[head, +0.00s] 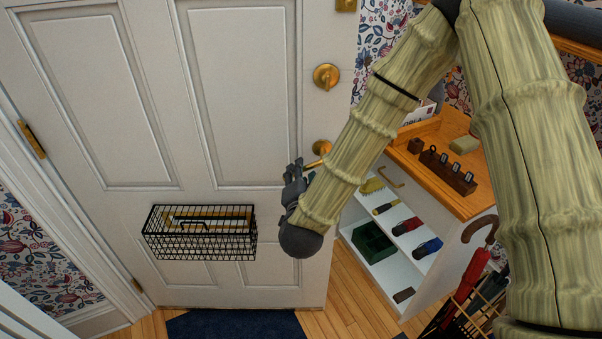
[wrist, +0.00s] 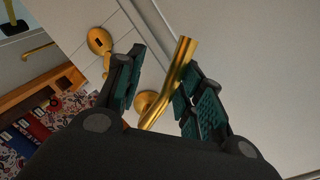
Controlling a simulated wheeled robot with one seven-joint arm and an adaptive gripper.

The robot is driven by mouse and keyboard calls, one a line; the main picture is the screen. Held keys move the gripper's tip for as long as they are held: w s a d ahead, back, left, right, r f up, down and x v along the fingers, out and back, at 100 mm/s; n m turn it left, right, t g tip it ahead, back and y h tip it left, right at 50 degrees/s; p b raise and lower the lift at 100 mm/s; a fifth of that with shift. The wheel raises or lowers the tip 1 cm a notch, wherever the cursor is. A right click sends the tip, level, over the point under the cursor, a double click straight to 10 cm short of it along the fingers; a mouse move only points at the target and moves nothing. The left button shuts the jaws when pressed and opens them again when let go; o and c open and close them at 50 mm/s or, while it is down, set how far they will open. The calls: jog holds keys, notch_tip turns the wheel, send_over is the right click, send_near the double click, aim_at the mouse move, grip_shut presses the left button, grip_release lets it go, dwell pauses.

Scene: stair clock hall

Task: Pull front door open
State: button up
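The white panelled front door (head: 240,90) fills the left and middle of the head view, with its hinges on the left. Its brass lever handle (head: 321,147) is near the right edge, partly hidden by my gripper (head: 294,172). In the wrist view, the lever (wrist: 176,82) passes between the two fingers of my gripper (wrist: 162,64). The fingers are apart, one on each side of the lever. The lever lies close to the right finger; I cannot tell whether they touch. I cannot tell whether the door is ajar.
A black wire basket (head: 200,233) hangs on the door. A wooden-topped shelf unit (head: 462,205) stands right of the door, with an umbrella stand (head: 462,312) in front. A dark blue mat (head: 235,323) lies below the door. A round brass lock (head: 326,76) sits above the lever.

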jog(key=s+r, duration=0.2)
jog(key=s, duration=0.9)
jog(key=shift+a, duration=0.35)
jog(key=shift+s, duration=0.1)
